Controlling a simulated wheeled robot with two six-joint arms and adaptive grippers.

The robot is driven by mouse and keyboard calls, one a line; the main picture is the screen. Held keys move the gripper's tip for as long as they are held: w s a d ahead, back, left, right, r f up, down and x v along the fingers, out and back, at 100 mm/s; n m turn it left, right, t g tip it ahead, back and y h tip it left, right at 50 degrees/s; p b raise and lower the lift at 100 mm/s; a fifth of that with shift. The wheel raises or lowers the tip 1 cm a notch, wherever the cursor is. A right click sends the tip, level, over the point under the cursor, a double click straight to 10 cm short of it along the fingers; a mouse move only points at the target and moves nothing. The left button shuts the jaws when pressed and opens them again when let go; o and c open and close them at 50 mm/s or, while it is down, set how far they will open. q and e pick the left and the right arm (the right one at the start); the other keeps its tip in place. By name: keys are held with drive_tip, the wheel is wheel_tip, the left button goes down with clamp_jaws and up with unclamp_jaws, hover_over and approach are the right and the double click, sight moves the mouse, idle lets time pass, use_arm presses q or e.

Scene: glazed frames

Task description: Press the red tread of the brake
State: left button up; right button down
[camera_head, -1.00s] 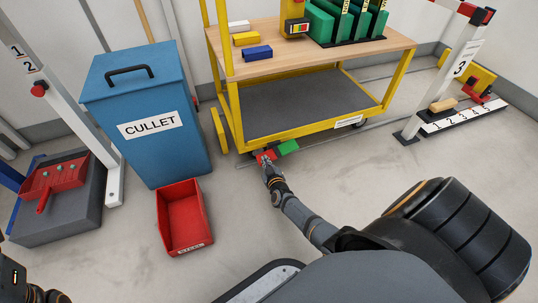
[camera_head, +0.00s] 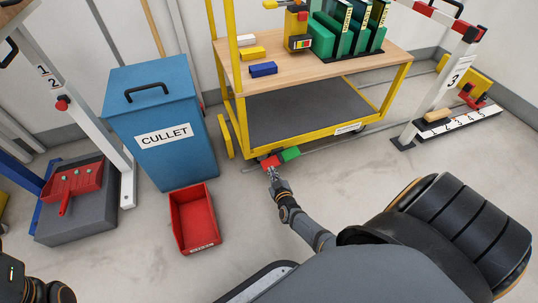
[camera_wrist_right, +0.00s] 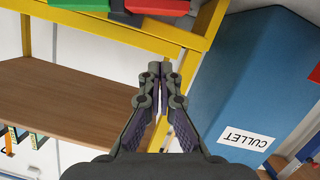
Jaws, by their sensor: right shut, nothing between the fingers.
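The brake is low at the near edge of the yellow cart, with a red tread (camera_head: 270,162) on the left and a green tread (camera_head: 290,153) on the right. In the right wrist view, the red tread (camera_wrist_right: 158,6) and the green tread (camera_wrist_right: 82,4) show at the top edge, partly cut off. My right gripper (camera_head: 272,174) is shut and empty, just on the near side of the red tread. In the right wrist view its closed fingertips (camera_wrist_right: 160,68) point toward the cart frame. Contact with the tread cannot be made out. My left gripper does not show.
The yellow cart (camera_head: 237,118) carries coloured blocks and green racks. A blue CULLET bin (camera_head: 165,165) and a red box (camera_head: 193,243) stand left of my right arm. A white post marked 3 (camera_head: 437,85) stands at right. Floor right of the gripper is clear.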

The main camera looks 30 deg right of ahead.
drive_tip(key=shift+p+v, duration=0.5)
drive_tip(key=shift+v, duration=1.2)
